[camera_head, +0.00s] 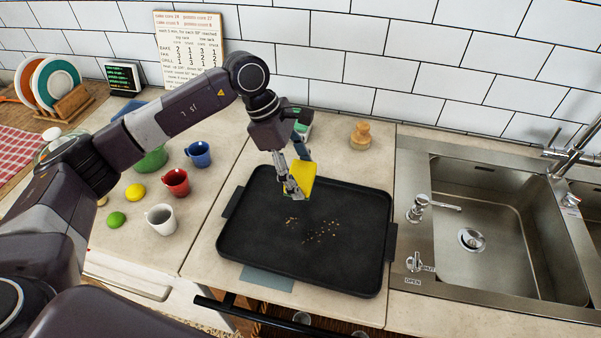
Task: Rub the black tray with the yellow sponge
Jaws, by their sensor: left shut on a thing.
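The black tray (345,255) lies flat on the counter, with handles at its left and right sides. Several small brown crumbs (322,232) lie near its middle. My left gripper (294,190) is over the upper left part of the tray, shut on the yellow sponge (304,174). The sponge is tilted on edge between the fingers. I cannot tell whether its lower edge touches the tray. My right gripper is not in view.
A steel sink (490,225) with a tap is on the right. Red (176,182), blue (199,153) and white (162,218) cups, a lemon (135,192) and a lime (116,220) stand left of the tray. A wooden object (361,135) is behind it.

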